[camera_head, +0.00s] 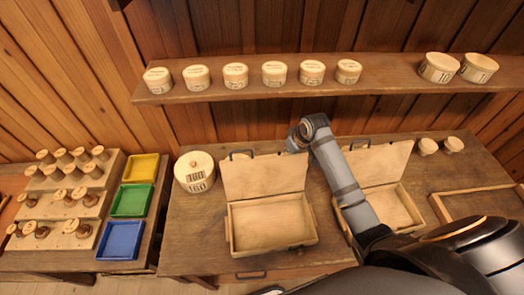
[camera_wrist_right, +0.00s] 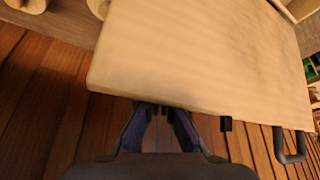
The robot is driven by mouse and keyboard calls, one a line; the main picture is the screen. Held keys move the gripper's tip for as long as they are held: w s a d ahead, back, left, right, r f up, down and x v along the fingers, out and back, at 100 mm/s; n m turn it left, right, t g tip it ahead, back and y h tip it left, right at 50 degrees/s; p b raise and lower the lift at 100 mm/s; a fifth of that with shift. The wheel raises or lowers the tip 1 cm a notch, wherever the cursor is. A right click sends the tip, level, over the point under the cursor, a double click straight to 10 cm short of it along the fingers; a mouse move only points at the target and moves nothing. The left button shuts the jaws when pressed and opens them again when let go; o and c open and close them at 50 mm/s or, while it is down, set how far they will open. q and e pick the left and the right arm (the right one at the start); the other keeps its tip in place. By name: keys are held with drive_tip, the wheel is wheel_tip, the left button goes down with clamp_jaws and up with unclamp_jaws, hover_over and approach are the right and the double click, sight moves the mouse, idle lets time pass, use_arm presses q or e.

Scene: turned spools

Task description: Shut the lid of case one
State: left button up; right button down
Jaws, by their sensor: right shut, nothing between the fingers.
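Two pale wooden cases stand open on the bench in the head view; I see no number on either. The left case (camera_head: 275,248) is empty and its lid (camera_head: 262,180) stands upright at the back, with a dark handle (camera_head: 240,154) on the top edge. The right case (camera_head: 408,212) is also open, its lid (camera_head: 385,162) raised and partly behind my right arm. My right gripper (camera_wrist_right: 161,112) is shut and empty at the left lid's top edge, to the room's right of its handle. I cannot tell if it touches. My left gripper is out of view.
A shelf (camera_head: 330,88) with several round tins runs above the bench. A large tin (camera_head: 195,172) stands left of the left case. An empty tray (camera_head: 475,207) lies at right. Spool racks and yellow, green and blue trays (camera_head: 128,203) are at left.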

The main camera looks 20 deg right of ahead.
drive_tip(key=shift+s+a+p, duration=0.15)
drive_tip(key=shift+s+p, duration=0.2)
drive_tip(key=shift+s, duration=0.55)
drive_tip(key=shift+s+a+f, duration=0.1)
drive_tip(key=shift+s+f, duration=0.05)
drive_tip(key=shift+s, duration=0.4)
drive_tip(key=shift+s+a+f, duration=0.1)
drive_tip(key=shift+s, duration=0.4)
drive_tip(key=s, duration=0.3)
drive_tip(key=s+a, duration=0.1)
drive_tip(key=s, duration=0.1)
drive_tip(key=shift+s+r, duration=0.1)
drive_tip(key=shift+s, duration=0.2)
approach(293, 159)
drive_tip(key=shift+a+f, duration=1)
drive_tip(key=shift+f, duration=0.5)
drive_tip(key=shift+s, duration=0.1)
